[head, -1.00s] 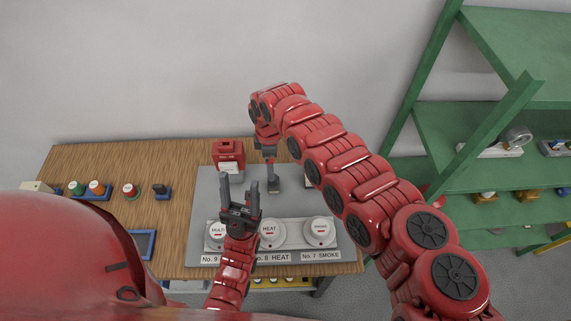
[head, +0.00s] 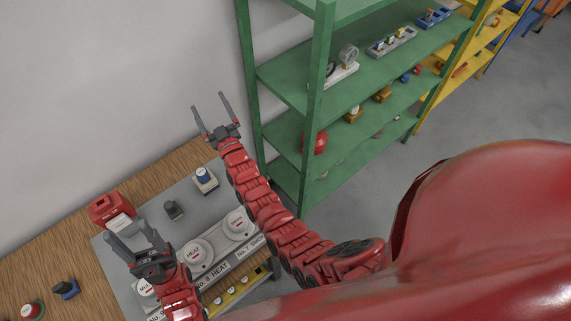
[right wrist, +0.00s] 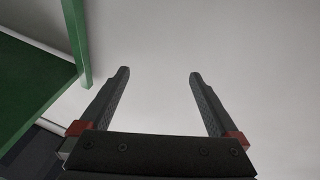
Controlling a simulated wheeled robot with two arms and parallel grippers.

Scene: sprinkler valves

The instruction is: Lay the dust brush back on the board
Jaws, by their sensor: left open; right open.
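A small dark grey block-like thing, which looks like the dust brush (head: 174,210), rests on the grey board (head: 112,262) behind the round detectors. Its bristles cannot be made out. No gripper touches it. My right gripper (head: 209,101) is open and empty, raised beyond the board's far right corner near the wall. The right wrist view (right wrist: 158,75) shows nothing between its fingers. My left gripper (head: 124,227) is open and empty above the left part of the board, left of the brush.
White round detectors labelled HEAT (head: 195,255) and SMOKE (head: 237,223) line the board's front. A red box (head: 115,212) and a blue-topped piece (head: 204,177) stand at its back. A green shelf (head: 285,125) rises close to the right of my right arm.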

